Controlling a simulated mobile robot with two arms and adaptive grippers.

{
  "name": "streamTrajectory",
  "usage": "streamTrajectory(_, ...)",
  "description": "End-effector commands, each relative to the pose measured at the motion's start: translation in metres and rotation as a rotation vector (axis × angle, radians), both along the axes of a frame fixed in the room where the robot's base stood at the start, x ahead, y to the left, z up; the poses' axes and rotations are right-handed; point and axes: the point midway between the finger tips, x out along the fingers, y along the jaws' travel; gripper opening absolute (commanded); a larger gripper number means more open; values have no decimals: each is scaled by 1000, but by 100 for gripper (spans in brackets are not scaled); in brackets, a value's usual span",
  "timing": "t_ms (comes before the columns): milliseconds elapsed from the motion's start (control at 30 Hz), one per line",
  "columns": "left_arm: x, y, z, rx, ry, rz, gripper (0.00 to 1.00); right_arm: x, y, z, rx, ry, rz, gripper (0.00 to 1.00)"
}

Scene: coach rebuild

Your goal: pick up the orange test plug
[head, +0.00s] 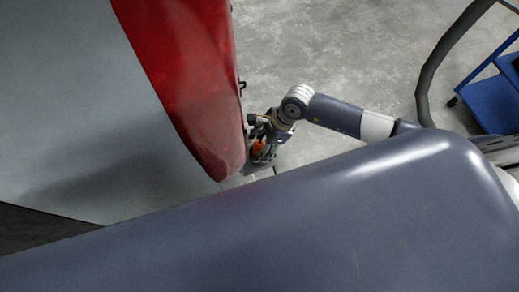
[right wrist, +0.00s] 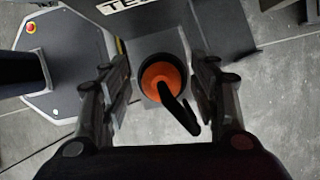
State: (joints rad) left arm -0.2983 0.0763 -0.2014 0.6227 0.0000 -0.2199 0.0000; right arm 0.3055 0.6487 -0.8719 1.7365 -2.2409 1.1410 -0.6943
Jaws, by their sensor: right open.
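The orange test plug (right wrist: 160,80) shows in the right wrist view with a dark rim around it and a black cable or handle curving down from it. It lies between the two fingers of my right gripper (right wrist: 160,85), which is open; the fingers stand apart from it on both sides. In the head view the orange plug (head: 259,148) is a small patch at my right gripper (head: 262,146), beside the tip of the red body panel. Part of the plug is hidden there by the gripper. My left gripper is not in view.
A red and grey coach panel (head: 195,80) stands close left of the right gripper. A grey surface with lettering (right wrist: 135,8) is near the plug. A blue cart (head: 492,100) stands at the far right. Bare concrete floor (head: 330,50) lies beyond the arm.

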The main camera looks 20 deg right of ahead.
Motion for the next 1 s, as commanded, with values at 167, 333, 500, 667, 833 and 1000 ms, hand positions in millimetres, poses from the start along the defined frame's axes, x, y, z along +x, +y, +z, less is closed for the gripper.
streamTrajectory(167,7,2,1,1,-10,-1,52,2,4,-12,0,-1,-2,56)
streamTrajectory(333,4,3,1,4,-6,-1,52,2,4,-12,0,-2,-1,56)
streamTrajectory(500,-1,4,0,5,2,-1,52,2,4,-12,0,-2,-1,27)
streamTrajectory(667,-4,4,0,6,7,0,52,2,4,-12,0,-2,-1,1)
streamTrajectory(833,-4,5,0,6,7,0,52,2,5,-11,1,-3,-1,1)
streamTrajectory(1000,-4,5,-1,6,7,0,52,2,4,-9,0,-4,-1,1)
